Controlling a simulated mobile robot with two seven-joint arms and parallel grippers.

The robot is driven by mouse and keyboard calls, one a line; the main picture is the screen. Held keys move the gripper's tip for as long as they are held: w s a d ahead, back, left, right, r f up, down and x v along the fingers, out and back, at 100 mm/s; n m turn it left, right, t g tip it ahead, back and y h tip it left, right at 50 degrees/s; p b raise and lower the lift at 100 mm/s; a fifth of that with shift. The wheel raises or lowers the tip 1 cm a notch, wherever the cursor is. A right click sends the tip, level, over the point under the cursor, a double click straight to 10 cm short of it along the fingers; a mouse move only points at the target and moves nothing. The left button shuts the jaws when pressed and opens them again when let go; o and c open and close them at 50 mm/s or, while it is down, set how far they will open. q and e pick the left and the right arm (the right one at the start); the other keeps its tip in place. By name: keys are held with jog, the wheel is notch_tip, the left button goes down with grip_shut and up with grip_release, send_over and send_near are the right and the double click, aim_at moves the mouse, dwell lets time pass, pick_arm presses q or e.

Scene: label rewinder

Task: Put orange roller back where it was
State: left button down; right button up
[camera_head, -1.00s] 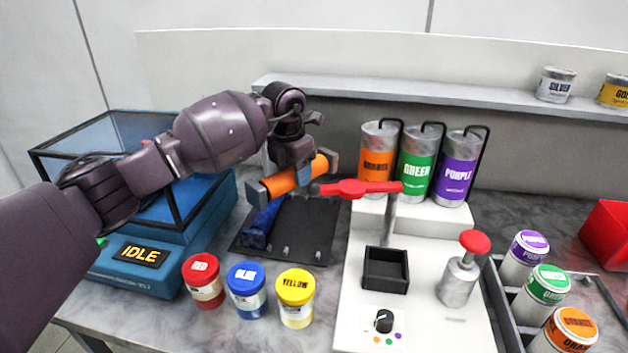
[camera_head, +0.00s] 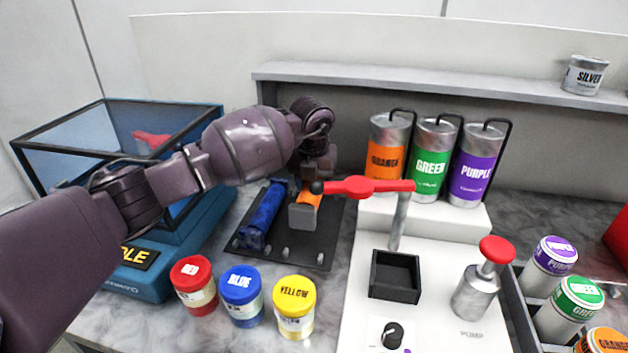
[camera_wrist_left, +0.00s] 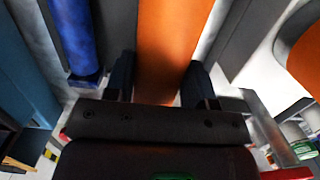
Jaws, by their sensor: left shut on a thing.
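The orange roller (camera_head: 309,196) is at the dark roller rack (camera_head: 300,258), to the right of the blue roller (camera_head: 262,215). My left gripper (camera_head: 312,180) is shut on the orange roller, coming from above. The roller's near end has a grey block (camera_head: 303,217). In the left wrist view the orange roller (camera_wrist_left: 168,45) lies between my two fingers, with the blue roller (camera_wrist_left: 77,40) to its left. My arm hides the roller's far end, and I cannot tell whether it rests on the rack. My right gripper is not in view.
A red lever (camera_head: 365,187) reaches close to my left gripper's right side. Red (camera_head: 194,285), blue (camera_head: 241,296) and yellow (camera_head: 295,306) jars stand in front of the rack. The blue machine with a clear case (camera_head: 140,240) stands left.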

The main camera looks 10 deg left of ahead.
pick_arm(q)
notch_tip(320, 180, down, 2)
jog(key=shift+f+b, duration=0.1)
jog(key=shift+b, duration=0.4)
jog(key=shift+f, duration=0.5)
jog(key=shift+f+b, duration=0.9)
jog(key=shift+f, duration=0.65)
jog(key=shift+w+f, duration=0.1)
jog(key=shift+f, duration=0.35)
jog(key=shift+f+b, duration=0.3)
jog(key=shift+f, duration=0.1)
jog(key=shift+f, duration=0.25)
